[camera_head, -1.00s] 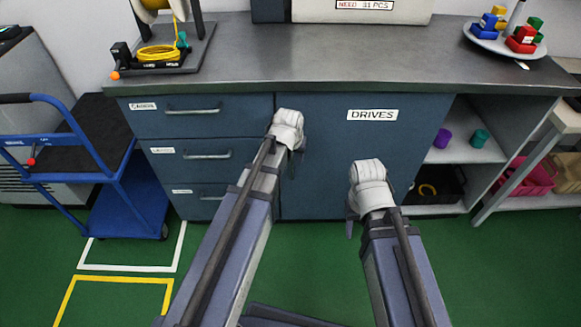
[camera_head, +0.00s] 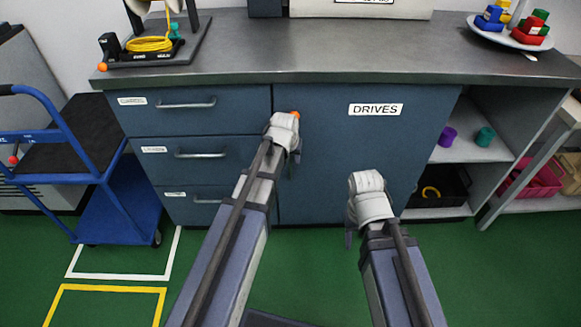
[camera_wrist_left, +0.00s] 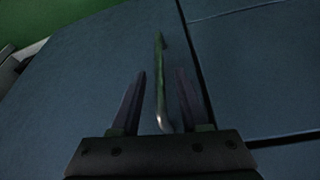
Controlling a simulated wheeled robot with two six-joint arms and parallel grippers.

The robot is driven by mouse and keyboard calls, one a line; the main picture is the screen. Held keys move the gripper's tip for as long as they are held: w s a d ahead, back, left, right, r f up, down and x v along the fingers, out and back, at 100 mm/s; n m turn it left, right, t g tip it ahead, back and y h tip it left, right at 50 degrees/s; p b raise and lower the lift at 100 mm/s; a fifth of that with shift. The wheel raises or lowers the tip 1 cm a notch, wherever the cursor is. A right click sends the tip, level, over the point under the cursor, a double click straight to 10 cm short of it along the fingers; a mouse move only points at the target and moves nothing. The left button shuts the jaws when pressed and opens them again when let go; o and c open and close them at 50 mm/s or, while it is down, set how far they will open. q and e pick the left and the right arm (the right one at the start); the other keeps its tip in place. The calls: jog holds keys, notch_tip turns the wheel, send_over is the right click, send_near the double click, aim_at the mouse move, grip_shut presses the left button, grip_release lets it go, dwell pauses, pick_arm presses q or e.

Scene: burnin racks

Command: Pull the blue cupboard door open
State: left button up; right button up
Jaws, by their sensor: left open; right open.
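The blue cupboard door (camera_head: 345,165) carries a "DRIVES" label and is shut. Its upright bar handle (camera_wrist_left: 159,75) shows in the left wrist view, running between the two fingers of my left gripper (camera_wrist_left: 160,95), which is open. I see no finger closed on the bar. In the head view my left gripper (camera_head: 291,155) is at the door's upper left edge, and its wrist hides the handle. My right gripper (camera_head: 349,236) is open in front of the door's lower right part, apart from the handle.
Blue drawers (camera_head: 200,155) are left of the door, under a grey worktop (camera_head: 330,50). Open shelves (camera_head: 470,150) with cups and a black bin are to the right. A blue trolley (camera_head: 120,190) stands at the left. Green floor is clear in front.

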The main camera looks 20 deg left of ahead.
pick_arm(q)
jog(key=shift+b+x, duration=0.55)
jog(key=shift+x, duration=0.5)
jog(key=shift+c, duration=0.4)
grip_shut()
